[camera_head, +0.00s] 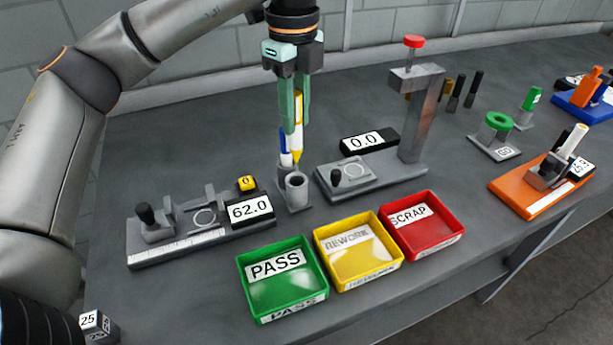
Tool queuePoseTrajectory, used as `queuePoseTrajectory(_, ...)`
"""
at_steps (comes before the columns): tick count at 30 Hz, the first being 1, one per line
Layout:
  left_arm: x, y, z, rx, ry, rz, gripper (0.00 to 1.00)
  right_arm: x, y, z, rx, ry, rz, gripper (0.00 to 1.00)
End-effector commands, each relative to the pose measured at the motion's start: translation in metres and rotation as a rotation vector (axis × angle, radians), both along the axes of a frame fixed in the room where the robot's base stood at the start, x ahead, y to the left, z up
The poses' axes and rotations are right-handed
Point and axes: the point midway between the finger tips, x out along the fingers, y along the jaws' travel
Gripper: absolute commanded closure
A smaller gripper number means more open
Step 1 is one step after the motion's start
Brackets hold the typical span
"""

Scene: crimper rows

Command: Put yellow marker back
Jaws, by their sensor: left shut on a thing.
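The yellow marker (297,135) is yellow and white and hangs upright, tip down, between the fingers of my left gripper (297,122), which is shut on it. Its tip is just above a grey marker holder (297,193) with round tubes. A blue and white marker (285,153) stands in the rear tube of this holder. The front tube's opening shows and looks empty. The gripper's fingers hide part of the yellow marker. My right gripper is not in view.
Left of the holder is a gauge with a 62.0 display (250,209); right of it, a press stand (415,115). In front are a green PASS tray (318,270), a yellow REWORK tray (321,250) and a red SCRAP tray (443,203). An orange crimper (527,208) stands at right.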

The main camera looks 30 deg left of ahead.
Motion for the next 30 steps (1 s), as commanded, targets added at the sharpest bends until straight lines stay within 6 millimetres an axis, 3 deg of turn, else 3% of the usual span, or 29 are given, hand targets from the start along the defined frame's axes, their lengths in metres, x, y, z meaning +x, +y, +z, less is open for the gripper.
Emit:
queuePoseTrajectory(7, -0.001, 0.001, -0.046, 0.002, 0.005, 0.005, 1.0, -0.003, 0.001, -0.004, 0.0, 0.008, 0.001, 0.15)
queuePoseTrajectory(14, -0.001, 0.0, -0.065, 0.001, 0.003, 0.003, 1.0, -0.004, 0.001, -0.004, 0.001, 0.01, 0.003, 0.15)
queuePoseTrajectory(20, -0.001, 0.001, -0.093, 0.001, 0.004, 0.004, 1.0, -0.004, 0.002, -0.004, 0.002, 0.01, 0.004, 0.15)
queuePoseTrajectory(30, -0.001, 0.0, -0.098, 0.0, 0.001, 0.002, 1.0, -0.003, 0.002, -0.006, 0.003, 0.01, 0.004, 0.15)
